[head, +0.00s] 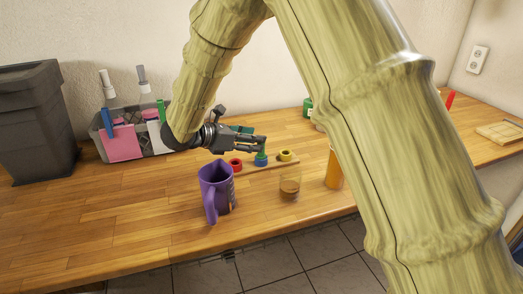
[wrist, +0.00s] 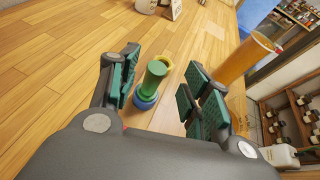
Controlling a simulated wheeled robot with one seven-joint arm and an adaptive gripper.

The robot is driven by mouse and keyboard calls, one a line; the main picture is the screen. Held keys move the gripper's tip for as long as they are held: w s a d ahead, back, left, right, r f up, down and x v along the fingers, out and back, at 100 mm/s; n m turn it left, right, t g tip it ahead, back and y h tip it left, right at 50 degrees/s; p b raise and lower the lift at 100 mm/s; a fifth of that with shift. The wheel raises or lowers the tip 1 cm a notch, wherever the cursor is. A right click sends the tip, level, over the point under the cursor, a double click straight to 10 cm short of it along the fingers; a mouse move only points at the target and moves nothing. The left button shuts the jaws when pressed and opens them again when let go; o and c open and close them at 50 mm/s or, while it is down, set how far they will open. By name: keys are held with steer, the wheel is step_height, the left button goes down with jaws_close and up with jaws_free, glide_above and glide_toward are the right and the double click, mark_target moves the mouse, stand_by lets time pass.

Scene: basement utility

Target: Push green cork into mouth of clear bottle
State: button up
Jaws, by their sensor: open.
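A green cylinder, which looks like the green cork (wrist: 154,76), stands upright in or on a blue ring (wrist: 146,99). In the head view the green cork (head: 262,148) and blue ring (head: 261,161) sit at the tip of my gripper (head: 257,146). In the wrist view my gripper (wrist: 166,88) is open, with its green-padded fingers on either side of the cork and a gap visible on both sides. A see-through vessel with brownish contents (head: 289,186) stands nearer the front edge; I cannot tell whether it is the clear bottle. Its mouth is not clear.
Red (head: 235,165) and yellow (head: 286,156) rings sit on a wooden strip beside the blue one. A grey caddy (head: 101,135) is behind. The table's left front is clear.

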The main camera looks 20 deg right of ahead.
steer(key=shift+f+p+x, duration=0.2)
steer(key=shift+p+x, duration=0.2)
steer(key=shift+x, duration=0.75)
steer(key=shift+f+p+x, duration=0.25)
steer(key=shift+p+x, duration=0.1)
steer(key=shift+x, duration=0.8)
steer(key=shift+a, duration=0.25)
steer(key=c, duration=1)
